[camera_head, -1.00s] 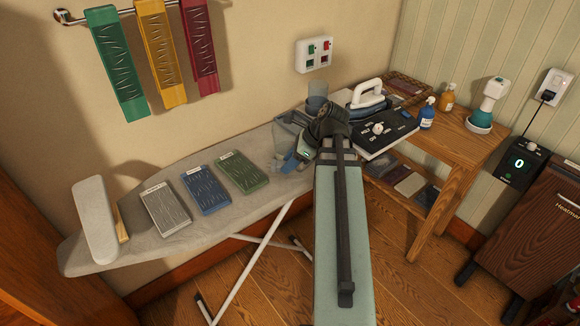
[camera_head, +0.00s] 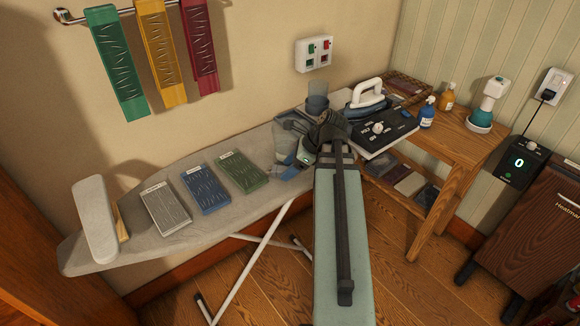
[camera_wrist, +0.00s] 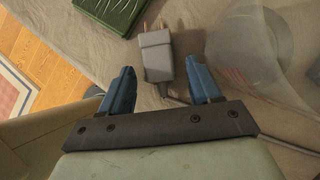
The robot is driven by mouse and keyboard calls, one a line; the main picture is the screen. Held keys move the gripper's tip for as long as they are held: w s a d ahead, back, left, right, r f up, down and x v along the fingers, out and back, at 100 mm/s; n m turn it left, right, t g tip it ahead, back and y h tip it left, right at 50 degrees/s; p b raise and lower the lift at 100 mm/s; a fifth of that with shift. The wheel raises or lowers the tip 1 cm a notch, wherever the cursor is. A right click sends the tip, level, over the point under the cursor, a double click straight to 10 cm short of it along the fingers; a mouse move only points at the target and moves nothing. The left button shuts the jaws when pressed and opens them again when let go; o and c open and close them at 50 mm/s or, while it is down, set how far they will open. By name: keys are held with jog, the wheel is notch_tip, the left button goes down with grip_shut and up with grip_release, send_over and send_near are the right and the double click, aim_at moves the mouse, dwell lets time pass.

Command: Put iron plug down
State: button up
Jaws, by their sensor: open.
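The iron plug (camera_wrist: 156,55), grey with brass-coloured pins, lies on the pale ironing board cover in the wrist view. A thin cord runs from its lower end. My gripper (camera_wrist: 160,76) is open, with one blue finger on each side of the plug's lower end and a gap on both sides. In the head view my gripper (camera_head: 286,164) is low over the right part of the ironing board (camera_head: 140,212), and I cannot make out the plug there. The white-handled iron (camera_head: 367,98) stands at the back right.
Grey, blue and green (camera_head: 243,172) textured pads lie on the board left of my gripper. A clear container (camera_wrist: 262,50) is close right of the plug. A black control unit (camera_head: 385,130) and a wooden table (camera_head: 455,142) with bottles stand at right. A wall socket panel (camera_head: 314,53) is behind.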

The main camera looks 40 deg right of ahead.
jog(key=v, duration=1.1)
jog(key=shift+r, duration=0.35)
jog(key=shift+o, duration=0.5)
jog(key=shift+s+d+r, duration=0.2)
jog(key=shift+s+d, duration=0.05)
jog(key=shift+g+h, duration=0.8)
jog(key=shift+w+a+f, duration=0.5)
jog(key=shift+w+f, duration=0.15)
jog(key=shift+f, duration=0.25)
jog(key=shift+w+a+f, duration=0.55)
jog(key=shift+w+f, duration=0.1)
jog(key=shift+f, duration=0.25)
jog(key=shift+w+a+f, duration=0.5)
jog(key=shift+w+f, duration=0.1)
jog(key=shift+f, duration=0.3)
jog(key=shift+a+f, duration=0.25)
jog(key=shift+f, duration=0.4)
jog(key=shift+x, duration=2)
jog(key=shift+s, duration=0.1)
